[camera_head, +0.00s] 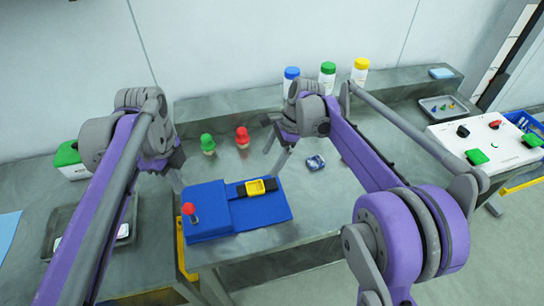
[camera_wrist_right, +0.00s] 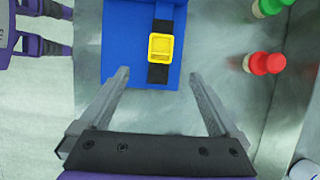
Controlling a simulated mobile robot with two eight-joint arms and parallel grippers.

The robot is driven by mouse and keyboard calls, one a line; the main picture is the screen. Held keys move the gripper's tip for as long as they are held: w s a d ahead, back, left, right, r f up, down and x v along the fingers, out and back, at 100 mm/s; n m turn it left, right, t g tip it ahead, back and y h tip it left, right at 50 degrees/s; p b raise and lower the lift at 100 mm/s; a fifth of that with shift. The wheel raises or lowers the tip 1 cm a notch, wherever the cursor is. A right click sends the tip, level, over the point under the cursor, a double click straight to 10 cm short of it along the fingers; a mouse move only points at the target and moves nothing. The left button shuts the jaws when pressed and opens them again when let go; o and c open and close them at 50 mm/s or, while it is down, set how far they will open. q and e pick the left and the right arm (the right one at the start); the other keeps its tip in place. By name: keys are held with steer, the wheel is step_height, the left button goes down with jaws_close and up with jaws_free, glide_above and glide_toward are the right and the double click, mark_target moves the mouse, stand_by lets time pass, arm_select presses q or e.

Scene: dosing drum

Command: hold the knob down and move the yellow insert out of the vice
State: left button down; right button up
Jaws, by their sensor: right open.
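The blue vice block (camera_head: 262,213) lies on the grey table. A red knob (camera_head: 188,208) stands at its left end in the head view. The yellow insert (camera_head: 256,187) sits in the black vice strip on the block's right part. It shows in the right wrist view (camera_wrist_right: 160,47) as a square frame across the black strip. My left gripper (camera_head: 177,181) is just above and behind the knob, apparently apart from it; its jaw opening is unclear. My right gripper (camera_head: 276,147) is open and empty, above and behind the insert. Its spread fingers (camera_wrist_right: 158,78) point toward the insert.
A green-topped piece (camera_head: 207,143) and a red-topped piece (camera_head: 242,137) stand behind the vice. A small blue item (camera_head: 315,162) lies to the right. Lidded jars (camera_head: 327,75) stand on the back ledge. A white control box (camera_head: 484,142) is far right.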

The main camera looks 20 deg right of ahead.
mark_target(255, 188)
steer(key=x, duration=1.2)
steer(key=shift+w, duration=0.1)
steer(key=c, duration=1.4)
steer(key=shift+c, duration=0.2)
stand_by(0.4)
